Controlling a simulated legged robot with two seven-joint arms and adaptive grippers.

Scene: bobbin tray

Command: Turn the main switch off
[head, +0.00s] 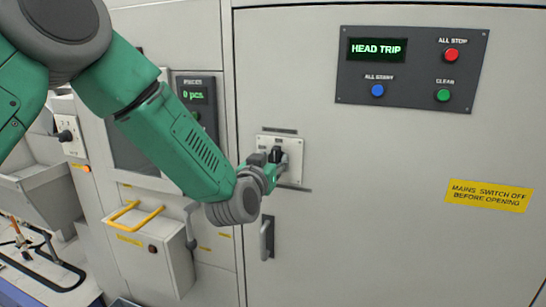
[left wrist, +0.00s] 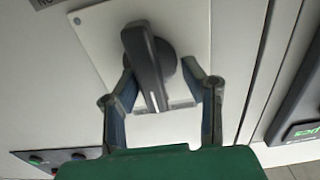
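The main switch is a black rotary handle (left wrist: 150,65) on a pale square plate (head: 293,168) on the cabinet door. In the left wrist view the handle stands slightly tilted, with a white mark near its lower end. My left gripper (left wrist: 163,92) is open, with one finger on each side of the handle. The left finger is close to the handle; I cannot tell whether it touches. A gap shows on the right. In the head view my left gripper (head: 272,168) is at the switch and hides part of it. My right gripper is in neither view.
A panel (head: 412,70) reading HEAD TRIP, with red, blue and green buttons, is at upper right. A yellow label (head: 489,196) says mains switch off before opening. A door handle (head: 267,238) sits below the switch. A box with a yellow handle (head: 137,218) stands out at left.

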